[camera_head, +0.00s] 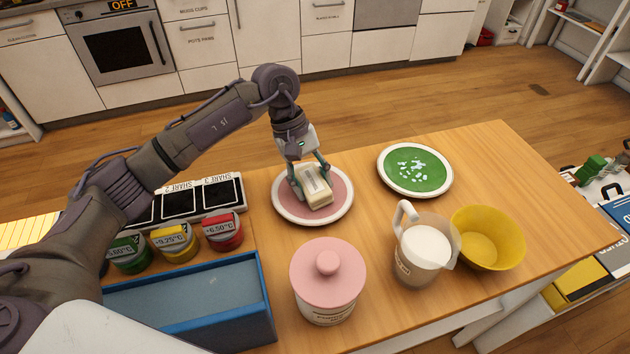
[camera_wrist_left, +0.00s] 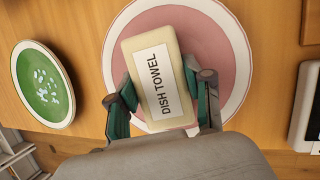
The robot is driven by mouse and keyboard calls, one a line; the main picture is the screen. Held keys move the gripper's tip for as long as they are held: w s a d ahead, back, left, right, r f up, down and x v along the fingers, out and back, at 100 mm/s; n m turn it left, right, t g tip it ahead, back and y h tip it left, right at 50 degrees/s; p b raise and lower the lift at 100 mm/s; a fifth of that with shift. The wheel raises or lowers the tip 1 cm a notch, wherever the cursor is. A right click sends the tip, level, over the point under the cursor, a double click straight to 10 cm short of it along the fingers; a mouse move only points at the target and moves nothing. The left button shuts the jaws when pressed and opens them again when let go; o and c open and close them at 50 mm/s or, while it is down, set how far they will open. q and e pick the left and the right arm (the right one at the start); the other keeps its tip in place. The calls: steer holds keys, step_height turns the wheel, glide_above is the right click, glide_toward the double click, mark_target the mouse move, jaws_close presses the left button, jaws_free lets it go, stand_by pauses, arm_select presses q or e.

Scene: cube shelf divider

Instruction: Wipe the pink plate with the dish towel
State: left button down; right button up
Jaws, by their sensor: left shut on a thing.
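The pink plate (camera_head: 333,206) with a white rim lies on the wooden table in the head view. It also shows in the left wrist view (camera_wrist_left: 214,50). The dish towel (camera_head: 314,188) is a cream block with a white label, and its label reads "DISH TOWEL" in the left wrist view (camera_wrist_left: 158,80). My left gripper (camera_head: 311,184) is shut on the dish towel and holds it over the pink plate. I cannot tell whether the towel touches the plate. The plate's surface under the towel is hidden. My right gripper is not in view.
A green plate (camera_head: 433,178) with pale spots lies to the right. A pink-lidded jar (camera_head: 328,285), a measuring jug (camera_head: 415,269) and a yellow bowl (camera_head: 503,239) stand nearer the front. A blue tray (camera_head: 200,288) and several timers and jars are at left.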

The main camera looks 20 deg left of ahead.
arm_select(q)
steer(key=shift+s+a, duration=0.1)
steer(key=shift+s, duration=0.05)
steer(key=shift+r, duration=0.1)
steer(key=shift+r+p, duration=1.55)
steer(key=shift+r, duration=2.35)
